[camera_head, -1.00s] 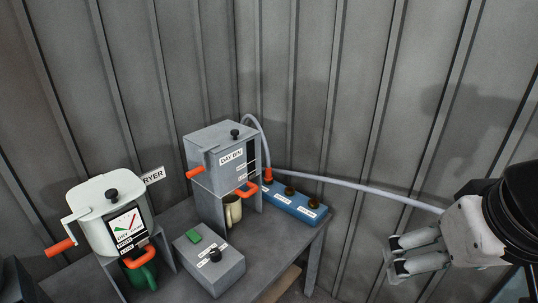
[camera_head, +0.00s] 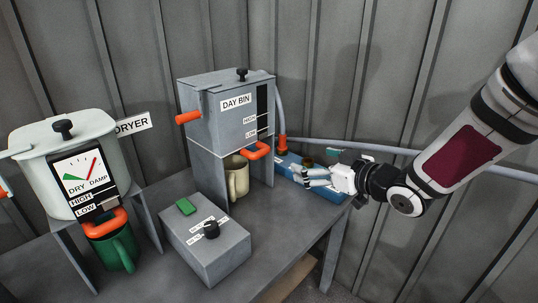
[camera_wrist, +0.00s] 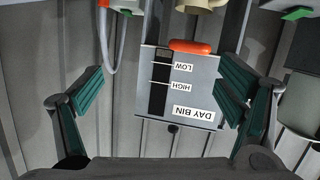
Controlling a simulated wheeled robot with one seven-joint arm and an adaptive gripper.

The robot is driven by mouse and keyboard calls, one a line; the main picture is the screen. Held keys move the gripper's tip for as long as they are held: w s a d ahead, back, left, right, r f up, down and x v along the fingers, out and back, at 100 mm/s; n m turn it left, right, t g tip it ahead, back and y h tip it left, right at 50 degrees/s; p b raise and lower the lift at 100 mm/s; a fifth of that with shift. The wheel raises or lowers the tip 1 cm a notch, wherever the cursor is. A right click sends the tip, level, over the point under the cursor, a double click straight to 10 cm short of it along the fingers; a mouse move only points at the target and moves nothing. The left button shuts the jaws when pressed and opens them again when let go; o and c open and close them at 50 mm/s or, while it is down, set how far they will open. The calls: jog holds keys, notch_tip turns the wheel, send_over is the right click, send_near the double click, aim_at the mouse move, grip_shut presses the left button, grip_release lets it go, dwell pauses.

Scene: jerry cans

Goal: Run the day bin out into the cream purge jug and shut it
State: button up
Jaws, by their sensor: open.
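The day bin (camera_head: 228,112) is a grey box on a stand, with a black knob on its lid, an orange side handle (camera_head: 188,117) and an orange front handle (camera_head: 257,151) below the HIGH and LOW marks. The cream jug (camera_head: 237,177) stands under it inside the stand. My gripper (camera_head: 306,176) is open and empty, to the right of the day bin, over the blue block. The wrist view shows the day bin (camera_wrist: 178,95) upside down between the open fingers, farther off, its orange front handle at the top. The inside of the jug is hidden.
A white dryer (camera_head: 65,165) with a green jug (camera_head: 115,250) stands at left. A grey control box (camera_head: 206,245) with a black knob and green button sits in front. A blue block (camera_head: 326,192) and grey hose (camera_head: 375,148) lie to the right. Corrugated walls stand behind.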

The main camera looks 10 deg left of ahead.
aim_at(264, 154)
jog(key=w+a+f+y+b, duration=0.1)
jog(key=w+a, duration=0.1)
jog(key=a, duration=0.2)
jog(key=w+a+f+y+b, duration=0.1)
jog(key=w+a+y+b, duration=0.1)
jog(key=a, duration=0.3)
jog(key=w+a+f+y+b, duration=0.1)
jog(key=w+a+b, duration=0.1)
jog(key=w+a, duration=0.2)
jog(key=shift+w+a+n, duration=0.1)
jog(key=shift+a+n, duration=0.3)
jog(key=shift+a, duration=0.3)
jog(key=c, duration=1.6)
jog(key=shift+c, duration=0.4)
jog(key=v, duration=0.3)
jog(key=shift+s+d+r, duration=0.1)
jog(key=shift+s+d, duration=0.15)
jog(key=shift+d, duration=0.1)
jog(key=o, duration=1.7)
